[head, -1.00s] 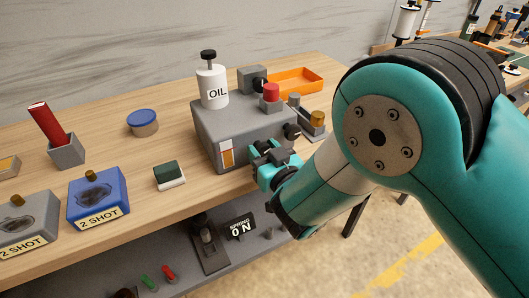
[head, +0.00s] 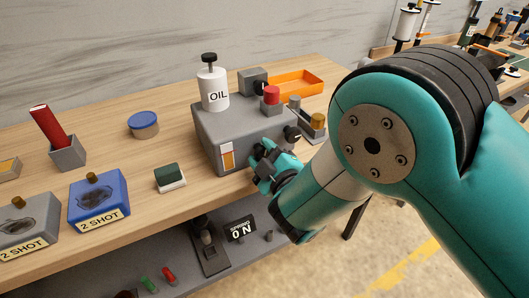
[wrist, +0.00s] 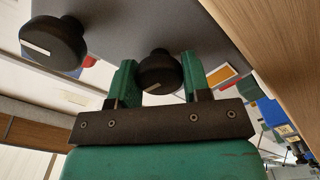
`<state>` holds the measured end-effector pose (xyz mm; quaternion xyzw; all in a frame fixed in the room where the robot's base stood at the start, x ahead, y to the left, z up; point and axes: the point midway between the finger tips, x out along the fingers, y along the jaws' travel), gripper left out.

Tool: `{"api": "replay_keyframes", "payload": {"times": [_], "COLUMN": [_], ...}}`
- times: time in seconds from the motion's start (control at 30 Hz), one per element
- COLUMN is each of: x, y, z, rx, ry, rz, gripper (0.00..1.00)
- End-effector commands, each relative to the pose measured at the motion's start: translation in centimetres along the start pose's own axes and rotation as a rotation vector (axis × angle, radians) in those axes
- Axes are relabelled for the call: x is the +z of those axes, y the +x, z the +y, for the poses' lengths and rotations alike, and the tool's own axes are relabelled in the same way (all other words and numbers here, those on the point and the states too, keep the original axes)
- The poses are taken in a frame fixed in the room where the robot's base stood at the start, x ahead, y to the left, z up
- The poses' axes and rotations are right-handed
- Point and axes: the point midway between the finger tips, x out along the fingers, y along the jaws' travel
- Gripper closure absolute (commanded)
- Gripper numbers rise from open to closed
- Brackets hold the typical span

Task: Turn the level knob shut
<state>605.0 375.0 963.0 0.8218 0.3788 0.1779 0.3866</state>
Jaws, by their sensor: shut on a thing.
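A grey box (head: 245,122) stands on the bench, with a sight gauge (head: 227,157) showing orange fluid on its front. The gauge also shows in the wrist view (wrist: 221,75). My gripper (head: 265,160) is at the box's front, just right of the gauge. In the wrist view my gripper (wrist: 157,75) is shut on a black round knob (wrist: 158,70) with a white pointer line, the one nearer the gauge. The head view hides this knob behind my gripper. A second black knob (wrist: 52,45) with a white line is free to the left; it also shows in the head view (head: 292,132).
A white oil bottle (head: 214,90) and a red button (head: 271,95) are on top of the box. A green-and-white block (head: 170,177), blue-lidded tin (head: 143,124) and blue 2 SHOT unit (head: 98,200) stand to the left. An orange tray (head: 295,84) lies behind.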

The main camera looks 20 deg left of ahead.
Motion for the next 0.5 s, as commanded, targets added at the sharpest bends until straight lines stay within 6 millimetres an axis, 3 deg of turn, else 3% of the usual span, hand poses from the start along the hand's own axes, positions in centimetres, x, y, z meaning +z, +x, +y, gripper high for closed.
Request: {"api": "replay_keyframes", "payload": {"times": [0.5], "x": [-0.23], "y": [0.07], "z": [-0.06], "rx": [0.001], "ry": [-0.212], "rz": [0.005], "gripper": [0.80]}}
